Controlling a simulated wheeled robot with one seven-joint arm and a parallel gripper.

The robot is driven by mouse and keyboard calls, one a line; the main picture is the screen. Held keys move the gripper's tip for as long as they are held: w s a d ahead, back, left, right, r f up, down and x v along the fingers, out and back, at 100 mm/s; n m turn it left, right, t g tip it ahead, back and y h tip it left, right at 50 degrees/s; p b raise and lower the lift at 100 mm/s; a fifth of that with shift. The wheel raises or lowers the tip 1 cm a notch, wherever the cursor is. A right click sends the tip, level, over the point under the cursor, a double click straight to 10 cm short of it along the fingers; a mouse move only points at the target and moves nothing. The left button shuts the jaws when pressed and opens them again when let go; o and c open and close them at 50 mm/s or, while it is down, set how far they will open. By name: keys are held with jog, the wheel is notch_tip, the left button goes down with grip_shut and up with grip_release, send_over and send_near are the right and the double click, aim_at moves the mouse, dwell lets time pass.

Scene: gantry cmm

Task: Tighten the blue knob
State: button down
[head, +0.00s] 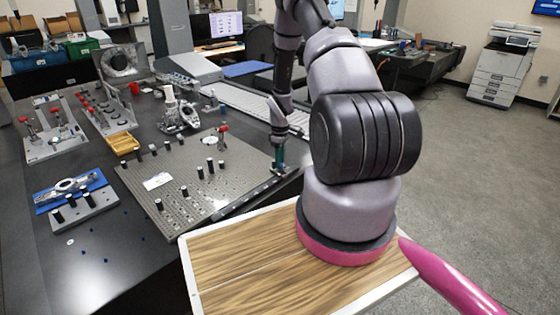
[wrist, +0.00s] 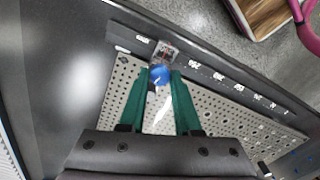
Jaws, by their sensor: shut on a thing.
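The blue knob (wrist: 160,74) shows in the wrist view, on a small metal and clear fitting (wrist: 165,53) at the edge of the perforated grey plate (wrist: 220,111). My gripper (wrist: 159,80) has its two green fingers on either side of the knob, shut on it. In the head view my gripper (head: 279,157) points down at the right corner of the perforated plate (head: 215,190). The knob cannot be made out there behind the fingers.
Several black-topped posts and a white label (head: 157,181) stand or lie on the plate. A wood-topped surface with a white rim (head: 190,268) is at the front. A blue tray (head: 70,188) and fixtures with red knobs are at the left. Grey floor is free at the right.

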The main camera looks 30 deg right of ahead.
jog(key=shift+m, duration=0.3)
jog(key=m, duration=0.3)
jog(key=shift+m, duration=0.4)
jog(key=m, duration=0.3)
jog(key=shift+m, duration=0.3)
jog(key=m, duration=0.3)
jog(key=shift+m, duration=2.1)
jog(key=c, duration=0.6)
grip_release()
